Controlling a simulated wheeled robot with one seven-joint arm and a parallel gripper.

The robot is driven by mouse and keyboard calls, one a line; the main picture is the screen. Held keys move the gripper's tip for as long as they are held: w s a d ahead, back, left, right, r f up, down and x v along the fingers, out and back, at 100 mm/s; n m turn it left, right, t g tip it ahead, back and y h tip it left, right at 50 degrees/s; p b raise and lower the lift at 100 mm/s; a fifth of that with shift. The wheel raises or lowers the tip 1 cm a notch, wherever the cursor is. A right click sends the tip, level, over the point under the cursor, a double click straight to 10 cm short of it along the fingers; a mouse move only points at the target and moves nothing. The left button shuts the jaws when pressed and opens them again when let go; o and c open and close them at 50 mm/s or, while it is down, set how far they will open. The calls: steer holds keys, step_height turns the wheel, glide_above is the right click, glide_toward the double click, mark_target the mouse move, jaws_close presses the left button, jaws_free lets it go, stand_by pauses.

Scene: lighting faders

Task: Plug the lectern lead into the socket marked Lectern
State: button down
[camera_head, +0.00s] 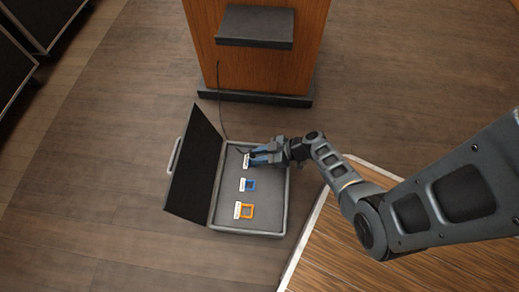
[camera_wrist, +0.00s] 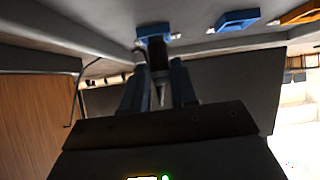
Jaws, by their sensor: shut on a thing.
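An open case (camera_head: 279,221) lies on the floor with a column of sockets, each with a small white label too small to read. The top socket is blue and partly hidden by my gripper; it shows in the wrist view (camera_wrist: 154,31). Below it are a blue socket (camera_head: 250,185) and an orange socket (camera_head: 247,211). My gripper (camera_head: 262,155) is at the top socket, shut on a dark plug (camera_wrist: 158,62), whose end is at or very near that socket. I cannot tell whether it is seated. A thin dark lead (camera_head: 220,100) runs from near the lectern towards the case.
The wooden lectern (camera_head: 260,70) with a dark shelf and base stands behind the case. The case's dark lid (camera_head: 195,170) stands open on the left. A wooden platform with a pale edge (camera_head: 325,235) is at the right. Dark cases stand at the far left. Floor around is clear.

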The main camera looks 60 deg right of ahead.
steer(key=shift+f, duration=0.35)
stand_by(0.8)
steer(key=c, duration=0.8)
jaws_free()
steer(key=shift+r, duration=0.1)
steer(key=p+v, duration=0.2)
steer(key=v, duration=0.5)
steer(key=shift+r+p, duration=0.1)
steer(key=shift+p, duration=0.2)
steer(key=shift+s+d+r, duration=0.1)
steer(key=shift+s+r, duration=0.05)
steer(key=shift+s, duration=0.15)
